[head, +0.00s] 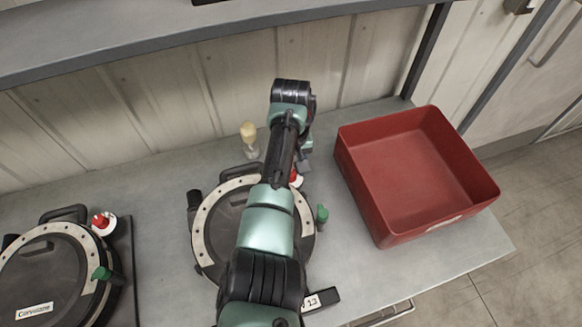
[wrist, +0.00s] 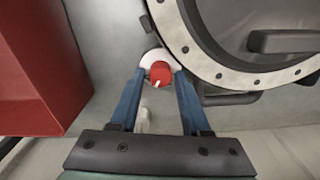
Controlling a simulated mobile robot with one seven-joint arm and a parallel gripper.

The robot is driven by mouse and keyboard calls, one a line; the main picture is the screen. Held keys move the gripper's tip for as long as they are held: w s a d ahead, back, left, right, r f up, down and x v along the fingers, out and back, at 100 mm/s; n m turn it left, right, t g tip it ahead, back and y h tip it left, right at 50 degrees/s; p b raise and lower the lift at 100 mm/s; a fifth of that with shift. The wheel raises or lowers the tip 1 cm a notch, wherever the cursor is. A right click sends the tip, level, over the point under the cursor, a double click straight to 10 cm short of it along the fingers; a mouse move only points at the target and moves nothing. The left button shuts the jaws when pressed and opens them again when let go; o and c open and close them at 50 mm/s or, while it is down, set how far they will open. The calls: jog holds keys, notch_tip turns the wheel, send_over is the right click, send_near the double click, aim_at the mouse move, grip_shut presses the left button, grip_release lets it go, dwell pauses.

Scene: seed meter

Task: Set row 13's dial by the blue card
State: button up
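Row 13's meter (head: 212,240) is a round dark unit with a pale dotted ring, partly hidden under my arm. A tag reading 13 (head: 322,299) is at its front right. Its red dial (wrist: 160,72) shows in the wrist view on a white round base beside the ring, with a white mark toward its lower left edge. In the head view only a bit of red dial (head: 296,177) shows by my arm. My gripper (wrist: 160,79) is open, its blue fingers on either side of the dial; I cannot tell whether they touch it. No blue card is in view.
A red bin (head: 400,213) stands right of the meter. A second meter (head: 45,270) with a red dial (head: 102,221) is at left. A yellow-topped bottle (head: 250,140) stands behind the meter. A shelf (head: 180,40) runs above.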

jog(key=shift+o, duration=1)
notch_tip(320, 180, up, 8)
jog(key=shift+f+b, duration=0.25)
jog(key=shift+b, duration=0.25)
